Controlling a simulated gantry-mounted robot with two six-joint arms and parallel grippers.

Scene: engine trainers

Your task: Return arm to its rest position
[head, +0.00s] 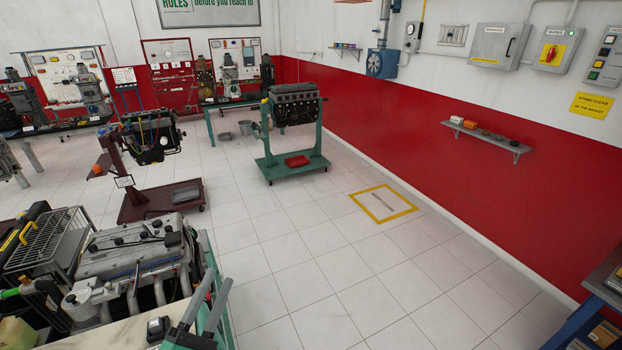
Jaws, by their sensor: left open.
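My left gripper (218,281) shows at the bottom of the head view, left of centre. Its two grey fingers point up and away, with a gap between them, and nothing shows between them. It is just right of the near engine (135,250), over the right edge of the pale bench top (115,334). I cannot tell how far above the bench it is. The rest of the left arm is cut off by the frame's lower edge. My right gripper does not show.
A black engine on a maroon stand (135,207) and an engine on a green stand (270,170) stand farther back. A wire basket (35,245) is at left. A blue shelf unit (585,325) is at lower right. The tiled floor between is clear.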

